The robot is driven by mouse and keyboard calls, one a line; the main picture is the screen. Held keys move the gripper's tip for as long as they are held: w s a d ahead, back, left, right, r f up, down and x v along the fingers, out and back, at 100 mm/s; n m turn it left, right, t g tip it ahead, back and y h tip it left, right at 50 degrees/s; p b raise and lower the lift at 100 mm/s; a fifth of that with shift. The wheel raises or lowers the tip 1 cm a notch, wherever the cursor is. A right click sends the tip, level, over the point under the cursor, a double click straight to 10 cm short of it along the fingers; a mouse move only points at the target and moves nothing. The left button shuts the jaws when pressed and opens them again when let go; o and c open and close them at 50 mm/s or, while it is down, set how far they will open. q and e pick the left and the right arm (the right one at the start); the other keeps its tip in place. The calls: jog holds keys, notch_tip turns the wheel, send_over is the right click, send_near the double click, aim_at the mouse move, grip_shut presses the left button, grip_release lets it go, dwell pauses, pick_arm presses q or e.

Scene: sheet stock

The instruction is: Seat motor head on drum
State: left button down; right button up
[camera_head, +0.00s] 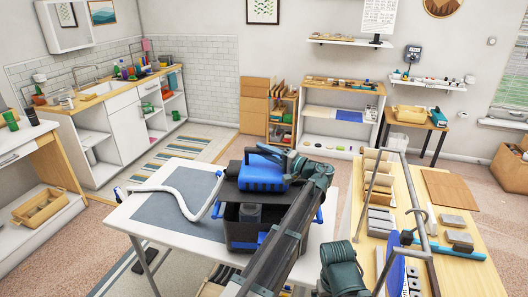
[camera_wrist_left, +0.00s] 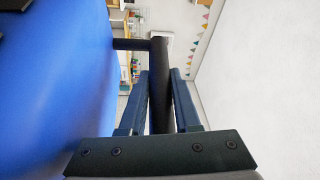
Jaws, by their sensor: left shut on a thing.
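The motor head (camera_head: 262,178) is blue with a dark underside and dark handle. It is above the black drum (camera_head: 240,235), which has blue latches and stands on the table. My left gripper (camera_head: 262,153) is at the top of the head. In the left wrist view, its fingers (camera_wrist_left: 160,80) are shut around the black handle bar (camera_wrist_left: 159,90), beside the head's blue surface (camera_wrist_left: 60,90). My arm hides part of the drum's right side.
A white hose (camera_head: 170,190) lies on the table's grey mat (camera_head: 165,212), left of the drum. A wooden bench (camera_head: 455,215) with grey blocks and a metal frame stands at the right. The mat's front left is clear.

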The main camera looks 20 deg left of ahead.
aim_at(264, 168)
pick_arm(q)
jog(key=shift+f+b, duration=2.85)
jog(key=shift+f, duration=0.3)
jog(key=shift+f+b, duration=0.3)
jog(key=shift+b, duration=0.15)
jog(key=shift+f, duration=0.1)
jog(key=shift+f+b, duration=0.5)
jog(key=shift+b, duration=0.1)
jog(key=shift+f, duration=0.2)
jog(key=shift+f+b, duration=0.35)
jog(key=shift+b, duration=0.2)
jog(key=shift+f, duration=0.15)
